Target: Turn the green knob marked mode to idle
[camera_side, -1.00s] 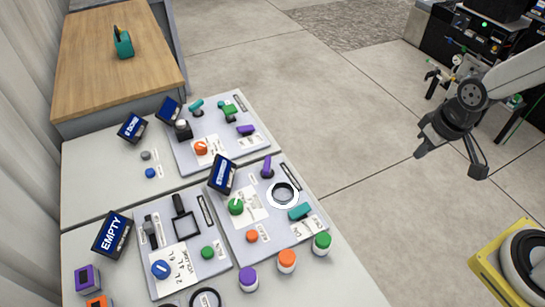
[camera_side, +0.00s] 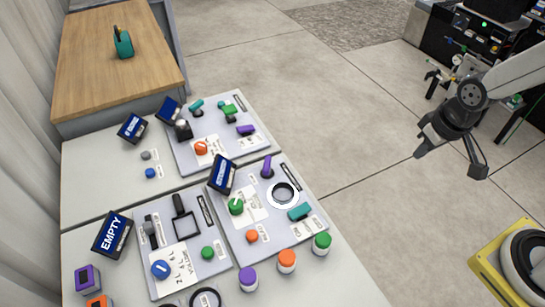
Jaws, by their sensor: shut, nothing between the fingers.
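A round green knob (camera_side: 236,207) with a pale pointer line sits on a white label plate on the middle grey panel (camera_side: 270,235). The pointer tilts toward the upper right. The small print round the knob is too small to read, so I cannot tell which word it points to. My gripper (camera_side: 450,162) hangs in the air at the right, over the floor, well away from the panels.
Near the knob stand a tilted blue display (camera_side: 222,174), a purple lever (camera_side: 267,167), a white-ringed dial (camera_side: 283,194), a teal handle (camera_side: 300,212) and an orange button (camera_side: 252,236). Capped jars (camera_side: 287,261) line the front edge. The air between gripper and table is clear.

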